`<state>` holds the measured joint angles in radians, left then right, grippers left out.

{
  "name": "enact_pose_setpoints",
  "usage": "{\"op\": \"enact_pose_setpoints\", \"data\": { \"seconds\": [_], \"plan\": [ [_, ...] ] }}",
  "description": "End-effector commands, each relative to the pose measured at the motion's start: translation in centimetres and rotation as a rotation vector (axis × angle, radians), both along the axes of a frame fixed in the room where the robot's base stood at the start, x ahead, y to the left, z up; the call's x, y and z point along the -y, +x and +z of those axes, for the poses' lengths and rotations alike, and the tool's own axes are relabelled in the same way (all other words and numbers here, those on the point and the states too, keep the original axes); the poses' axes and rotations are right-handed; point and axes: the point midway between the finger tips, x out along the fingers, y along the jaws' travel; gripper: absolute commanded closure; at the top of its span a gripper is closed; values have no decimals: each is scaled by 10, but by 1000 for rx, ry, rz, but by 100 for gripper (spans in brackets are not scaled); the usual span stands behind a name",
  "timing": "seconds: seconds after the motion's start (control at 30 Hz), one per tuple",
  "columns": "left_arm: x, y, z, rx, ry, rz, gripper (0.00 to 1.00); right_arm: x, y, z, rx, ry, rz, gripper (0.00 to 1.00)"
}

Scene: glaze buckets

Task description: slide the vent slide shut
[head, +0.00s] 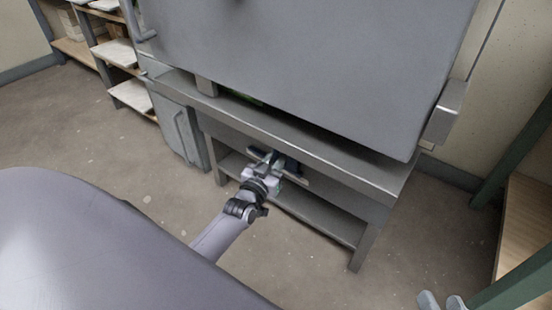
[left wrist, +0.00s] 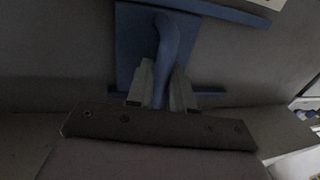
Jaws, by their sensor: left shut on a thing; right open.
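The vent slide is a blue plate (left wrist: 131,43) with a raised blue handle (left wrist: 165,45), seen in the left wrist view. It sits between an upper blue rail (left wrist: 225,12) and a lower blue rail (left wrist: 208,90), which extend to the right of the plate. My left gripper (left wrist: 162,88) is shut on the handle, one finger on each side. In the head view my left gripper (head: 270,168) is under the kiln body at the stand, and largely hides the slide there. My right gripper (head: 442,302) is open and empty at the bottom right edge.
A large grey kiln (head: 310,60) rests on a metal stand (head: 300,143) with a lower shelf (head: 318,218), close around my left gripper. A green-framed wooden shelf (head: 528,215) is at right. Floor in front is clear.

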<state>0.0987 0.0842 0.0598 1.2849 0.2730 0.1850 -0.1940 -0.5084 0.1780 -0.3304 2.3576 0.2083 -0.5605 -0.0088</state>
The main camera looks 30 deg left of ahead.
Motion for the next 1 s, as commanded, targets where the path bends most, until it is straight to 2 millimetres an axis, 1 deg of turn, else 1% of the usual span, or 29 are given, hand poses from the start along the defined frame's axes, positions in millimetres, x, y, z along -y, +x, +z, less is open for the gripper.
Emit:
{"op": "enact_pose_setpoints", "data": {
  "seconds": [0.3, 0.33, 0.37, 0.63, 0.73, 0.87, 0.93, 1.0],
  "plan": [
    [0, 0, 0, -1, 1, 0, 100, -1, 1, 2, 4, 5, -2, 57],
    [0, 0, 0, -1, 1, 0, 69, -1, 1, 3, 5, 5, -2, 57],
    [0, 0, 0, -1, 1, 0, 63, -1, 1, 3, 6, 6, -3, 57],
    [0, -1, 0, -1, 1, 0, 63, -1, 1, 5, 10, 7, -2, 57],
    [0, -5, 0, -2, 1, 0, 63, -1, 1, 8, 8, 10, 0, 57],
    [2, -19, 2, -3, 0, 0, 63, -4, -1, 12, -17, 28, 11, 57],
    [3, -30, 2, -5, -1, 0, 63, -7, 2, 7, -51, 43, 17, 57],
    [5, -41, 2, -4, 1, 0, 63, -11, 3, 6, -74, 60, 21, 57]
  ]
}}
